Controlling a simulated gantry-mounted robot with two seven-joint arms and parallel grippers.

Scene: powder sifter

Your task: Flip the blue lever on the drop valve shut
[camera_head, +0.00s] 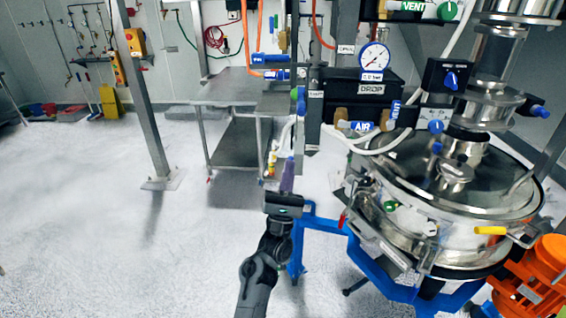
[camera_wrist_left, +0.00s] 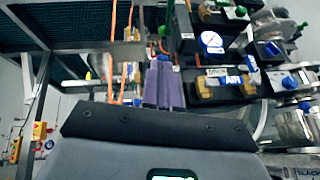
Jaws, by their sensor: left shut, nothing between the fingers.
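A black box labelled DROP (camera_head: 372,89) is mounted right of centre, under a round gauge (camera_head: 374,58). Below it is a valve with brass fittings, a horizontal blue piece marked AIR (camera_head: 362,126) and an upright blue piece (camera_head: 395,110). I cannot tell which blue piece is the drop valve's lever. The AIR piece also shows in the left wrist view (camera_wrist_left: 233,80). My left gripper (camera_head: 289,160) is shut and empty, its purple fingers pointing up, left of and below the valve and apart from it. The fingers show together in the left wrist view (camera_wrist_left: 160,65). My right gripper is out of view.
The steel sifter vessel (camera_head: 440,235) stands on a blue frame (camera_head: 375,270) at right, with an orange motor (camera_head: 535,285) beside it. A steel table (camera_head: 235,90) stands behind. Orange hoses hang left of the valve. The floor at left is clear.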

